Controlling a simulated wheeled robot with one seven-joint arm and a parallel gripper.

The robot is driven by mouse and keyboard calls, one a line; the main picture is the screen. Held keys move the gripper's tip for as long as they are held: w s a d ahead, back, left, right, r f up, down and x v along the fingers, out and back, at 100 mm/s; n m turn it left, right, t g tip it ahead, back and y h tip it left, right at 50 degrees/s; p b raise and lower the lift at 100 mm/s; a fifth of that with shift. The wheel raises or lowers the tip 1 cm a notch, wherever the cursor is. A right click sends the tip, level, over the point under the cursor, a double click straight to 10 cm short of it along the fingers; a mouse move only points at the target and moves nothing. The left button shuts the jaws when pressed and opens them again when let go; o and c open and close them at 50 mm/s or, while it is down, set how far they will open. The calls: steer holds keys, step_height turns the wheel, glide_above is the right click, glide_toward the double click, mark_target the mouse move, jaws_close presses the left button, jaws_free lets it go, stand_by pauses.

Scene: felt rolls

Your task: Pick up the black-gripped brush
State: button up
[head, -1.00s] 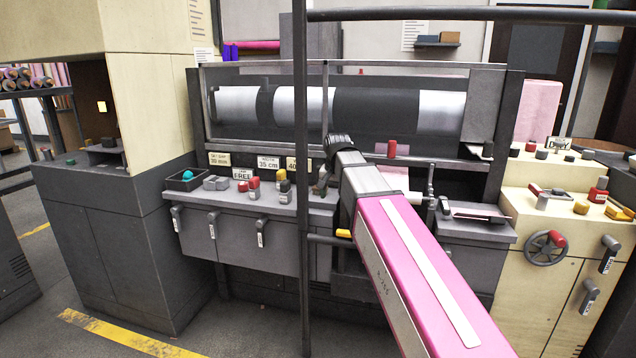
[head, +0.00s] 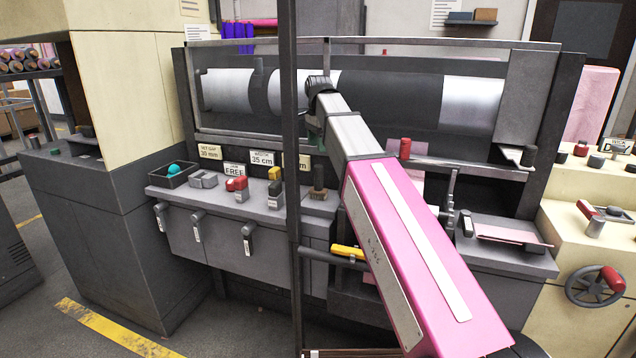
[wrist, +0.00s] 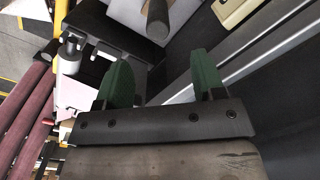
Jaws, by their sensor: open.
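The black-gripped brush (head: 318,178) stands upright on the grey ledge (head: 222,203), its dark handle up and brown bristles down, just right of the dark vertical post. My gripper (wrist: 162,78) shows in the wrist view as two green fingers spread wide apart with nothing between them. In the head view, only a little green shows at the end of my pink and grey arm, above the brush; the rest is hidden. In the wrist view, a dark round-ended rod (wrist: 157,20) lies ahead of the gap between the fingers; I cannot tell if it is the brush's handle.
A dark vertical post (head: 290,120) stands in front of the machine, close left of my arm. Red (head: 241,190) and yellow-topped (head: 275,188) items stand left of the brush. A glazed roller housing (head: 400,95) rises behind. A tray with a teal ball (head: 173,172) sits farther left.

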mark_target(318, 165)
steer(key=shift+a+f, duration=0.1)
steer(key=shift+a, duration=0.1)
step_height(318, 165, down, 5)
steer(key=shift+s+d+f, duration=0.1)
steer(key=shift+f, duration=1.3)
steer(key=shift+s+d+f, duration=0.1)
steer(key=shift+f, duration=1.25)
steer(key=shift+w, duration=0.1)
steer(key=c, duration=1)
